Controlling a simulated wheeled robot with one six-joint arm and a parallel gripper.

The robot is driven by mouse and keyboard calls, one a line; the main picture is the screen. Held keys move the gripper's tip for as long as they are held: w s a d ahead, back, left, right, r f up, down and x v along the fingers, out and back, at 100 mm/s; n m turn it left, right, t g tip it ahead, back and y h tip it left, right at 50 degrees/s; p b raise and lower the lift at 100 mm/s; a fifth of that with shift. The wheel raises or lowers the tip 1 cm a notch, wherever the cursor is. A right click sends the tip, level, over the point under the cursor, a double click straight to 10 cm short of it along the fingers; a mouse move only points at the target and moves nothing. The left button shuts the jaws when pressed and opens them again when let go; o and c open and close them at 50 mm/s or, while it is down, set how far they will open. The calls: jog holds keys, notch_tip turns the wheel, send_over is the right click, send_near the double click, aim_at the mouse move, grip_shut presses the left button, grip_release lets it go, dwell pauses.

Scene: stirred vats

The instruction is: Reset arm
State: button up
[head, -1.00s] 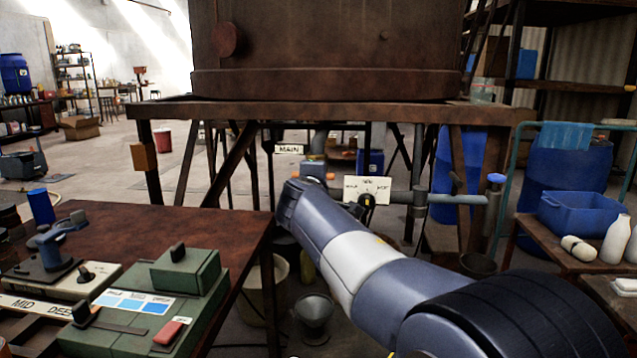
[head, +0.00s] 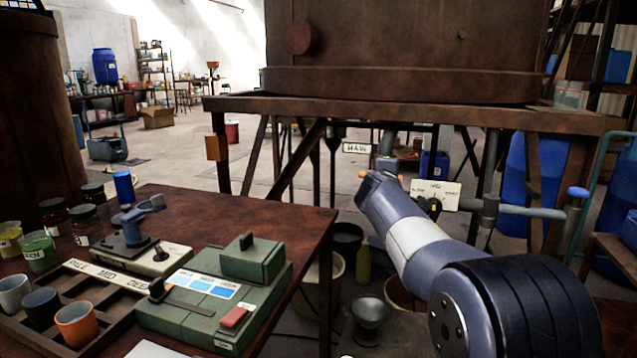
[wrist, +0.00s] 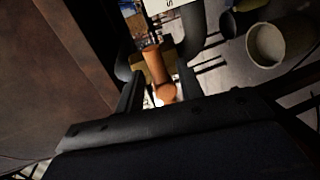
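My arm (head: 410,235) reaches forward from the lower right in the head view, and its far end stands in front of the rusty frame under the big vat. My gripper (wrist: 158,85) shows in the wrist view with its two dark fingers apart. An orange-brown rod with a rounded end (wrist: 160,70) shows between the fingers, with gaps on both sides; I cannot tell its depth. The fingers are hidden in the head view.
A pipe with a blue-capped post (head: 530,212) and a white label plate (head: 435,193) are close right of the arm's end. The rusty table (head: 285,222) with a green control box (head: 205,315) and cup rack (head: 100,275) is at left. Buckets (head: 318,285) stand below.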

jog(key=shift+x, duration=1.15)
jog(key=shift+s, duration=0.1)
jog(key=v, duration=1)
jog(key=x, duration=1)
jog(key=shift+r+n+p, duration=0.25)
jog(key=shift+n+p, duration=0.05)
jog(key=shift+p, duration=0.3)
jog(key=shift+r+n+h+p, duration=0.15)
jog(key=shift+n+h+p, duration=0.15)
jog(key=shift+n+p, duration=0.35)
jog(key=shift+n, duration=0.55)
